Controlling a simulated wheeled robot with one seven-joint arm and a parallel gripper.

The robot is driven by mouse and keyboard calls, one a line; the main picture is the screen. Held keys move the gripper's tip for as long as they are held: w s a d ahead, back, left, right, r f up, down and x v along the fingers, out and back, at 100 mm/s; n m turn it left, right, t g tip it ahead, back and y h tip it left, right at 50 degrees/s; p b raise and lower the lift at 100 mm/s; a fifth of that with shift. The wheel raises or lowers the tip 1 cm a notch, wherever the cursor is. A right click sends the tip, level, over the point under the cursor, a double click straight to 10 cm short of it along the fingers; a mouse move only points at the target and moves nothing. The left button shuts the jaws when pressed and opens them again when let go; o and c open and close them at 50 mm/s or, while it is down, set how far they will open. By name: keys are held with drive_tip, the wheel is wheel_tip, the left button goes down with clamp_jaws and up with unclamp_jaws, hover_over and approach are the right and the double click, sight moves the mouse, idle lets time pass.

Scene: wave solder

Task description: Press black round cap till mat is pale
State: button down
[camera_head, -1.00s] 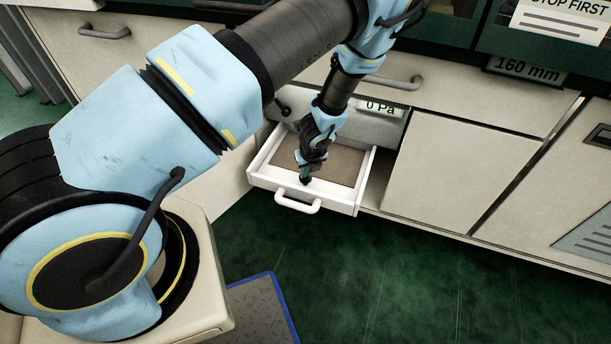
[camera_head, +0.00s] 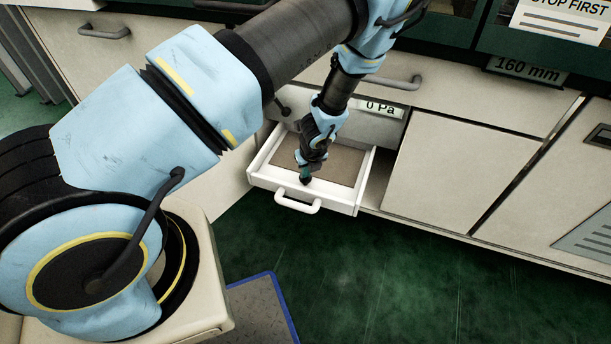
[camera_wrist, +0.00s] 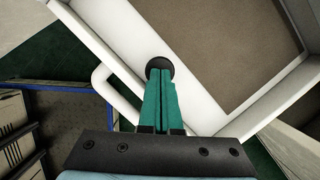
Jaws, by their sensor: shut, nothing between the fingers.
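The black round cap (camera_wrist: 159,66) sits on the white front rim of an open drawer, and my gripper's fingertips are right at it, seeming to touch it. My gripper (camera_wrist: 160,85) has its green fingers shut together with nothing between them. In the head view my gripper (camera_head: 305,177) points down at the drawer's front rim and mostly hides the cap. The mat (camera_wrist: 215,45) lies flat in the drawer and looks brown-grey; it also shows in the head view (camera_head: 342,165).
The white drawer (camera_head: 345,207) stands open from the cabinet, with a handle (camera_head: 297,201) on its front. A "0 Pa" label (camera_head: 381,108) is above it. Closed cabinet doors (camera_head: 455,165) are to the right. The green floor in front is clear, with a blue-edged grey mat (camera_head: 262,305) nearer.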

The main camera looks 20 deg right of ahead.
drive_tip(key=shift+f, duration=0.2)
drive_tip(key=shift+f+b, duration=0.5)
drive_tip(key=shift+r+p, duration=1.05)
drive_tip(key=shift+r, duration=0.3)
